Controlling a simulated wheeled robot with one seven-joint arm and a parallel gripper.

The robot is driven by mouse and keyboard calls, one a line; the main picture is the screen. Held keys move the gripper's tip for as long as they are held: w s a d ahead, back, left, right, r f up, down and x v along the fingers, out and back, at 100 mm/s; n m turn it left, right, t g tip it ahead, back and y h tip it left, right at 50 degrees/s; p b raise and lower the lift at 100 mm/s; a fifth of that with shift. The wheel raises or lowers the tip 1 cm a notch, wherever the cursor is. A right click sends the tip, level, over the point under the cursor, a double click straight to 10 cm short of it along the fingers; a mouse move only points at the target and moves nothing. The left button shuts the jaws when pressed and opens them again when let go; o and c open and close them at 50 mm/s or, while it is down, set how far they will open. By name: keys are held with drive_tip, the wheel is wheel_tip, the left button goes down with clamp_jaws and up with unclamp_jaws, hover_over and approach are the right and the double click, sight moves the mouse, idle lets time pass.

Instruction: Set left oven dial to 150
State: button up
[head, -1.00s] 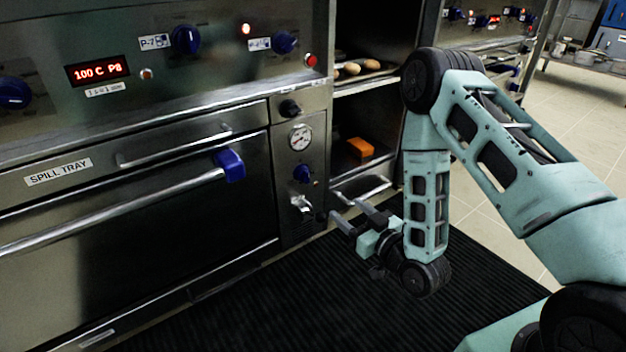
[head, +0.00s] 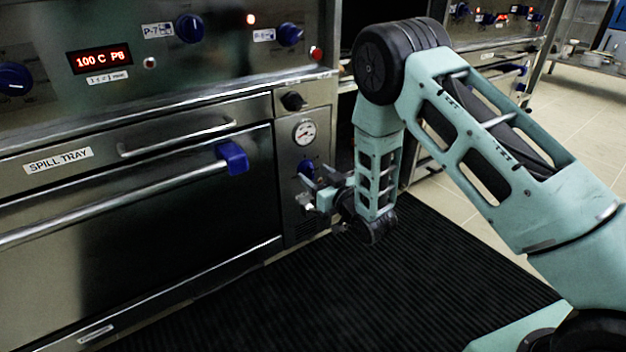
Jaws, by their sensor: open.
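A blue dial (head: 14,78) sits at the left edge of the oven's control panel and is cut by the picture's edge. I cannot read a scale on any dial. My gripper (head: 308,189) is open and low, in front of the narrow side panel, below and right of all these dials. It seems empty, though its fingertips are small and hard to separate from the fittings behind.
The side panel holds a black knob (head: 293,101), a gauge (head: 304,132) and a small blue knob (head: 306,168) close to my gripper. The oven door handle (head: 120,203) with its blue end bracket (head: 232,157) sticks out. The black floor mat (head: 330,290) is clear.

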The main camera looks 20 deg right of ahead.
drive_tip(key=shift+x, duration=0.95)
drive_tip(key=c, duration=1)
